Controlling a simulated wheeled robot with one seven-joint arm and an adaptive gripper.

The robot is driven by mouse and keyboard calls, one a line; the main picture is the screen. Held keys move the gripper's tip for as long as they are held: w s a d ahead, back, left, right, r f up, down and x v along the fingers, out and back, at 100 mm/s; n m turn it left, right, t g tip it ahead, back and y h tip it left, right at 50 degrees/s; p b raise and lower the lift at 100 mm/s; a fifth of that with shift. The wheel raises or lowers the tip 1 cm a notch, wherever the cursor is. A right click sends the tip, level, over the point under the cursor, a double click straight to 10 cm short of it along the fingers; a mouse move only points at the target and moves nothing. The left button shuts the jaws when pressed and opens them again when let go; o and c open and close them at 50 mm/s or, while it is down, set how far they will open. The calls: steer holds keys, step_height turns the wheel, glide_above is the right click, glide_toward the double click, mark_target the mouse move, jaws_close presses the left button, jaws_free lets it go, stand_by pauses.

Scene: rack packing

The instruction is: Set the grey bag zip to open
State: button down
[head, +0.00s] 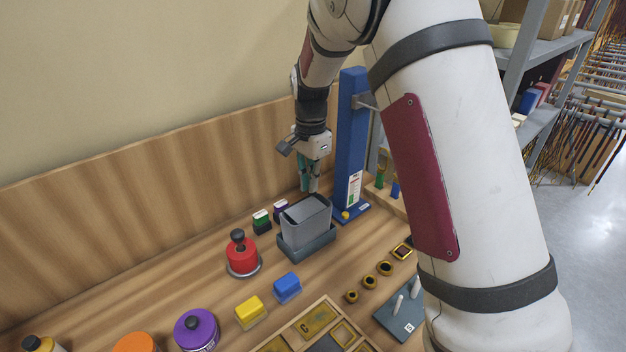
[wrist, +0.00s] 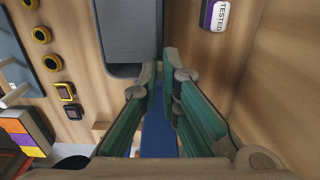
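The grey bag (head: 308,224) stands upright in a dark tray (head: 293,250) near the back of the bench. Its top looks like a darker grey panel; I cannot make out the zip or how it is set. In the wrist view, part of the grey bag (wrist: 128,30) shows at the top. My gripper (head: 310,189) points down just behind and above the bag, close to its far upper edge. In the wrist view, my gripper's (wrist: 160,75) green fingers stand apart with a narrow gap and nothing held between them. I cannot tell whether a fingertip touches the bag.
A tall blue post (head: 351,140) stands right of the gripper. Small labelled boxes (head: 262,222) sit left of the bag. A red knobbed object (head: 242,257), a blue block (head: 287,287) and a yellow block (head: 250,311) are in front. A wooden wall (head: 150,190) closes the back.

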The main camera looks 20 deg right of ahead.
steer(key=s+a, duration=0.1)
steer(key=a, duration=0.1)
steer(key=s+a+p, duration=0.1)
steer(key=a, duration=0.2)
steer(key=s+a+p, duration=0.1)
steer(key=a, duration=0.2)
steer(key=shift+s+a, duration=0.1)
steer(key=shift+s, duration=0.15)
steer(key=c, duration=1.8)
jaws_free()
step_height(320, 180, up, 12)
